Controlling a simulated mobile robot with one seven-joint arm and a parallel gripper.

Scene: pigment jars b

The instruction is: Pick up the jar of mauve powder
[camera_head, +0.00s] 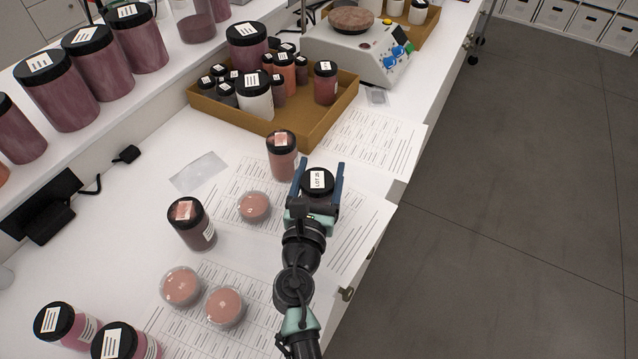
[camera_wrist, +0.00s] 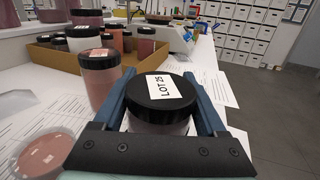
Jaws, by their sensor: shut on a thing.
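A jar with a black lid and a white label reading LOT 25 (camera_head: 317,181) stands upright between the fingers of my gripper (camera_head: 320,165). The blue fingers are closed on its two sides. In the wrist view the jar's lid (camera_wrist: 160,97) fills the space between the fingers. Only a strip of its pale, greyish-pink body shows below the lid; the rest is hidden by my gripper. I cannot tell whether its base touches the bench. A jar of pinkish-brown powder (camera_head: 282,158) stands just behind and left of it, apart from the finger.
A dark mauve jar (camera_head: 191,225) and a shallow dish of pink powder (camera_head: 254,207) stand to the left. A cardboard tray (camera_head: 228,116) of jars and a hotplate (camera_head: 362,52) are behind. Printed sheets (camera_head: 375,140) lie along the bench's right edge.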

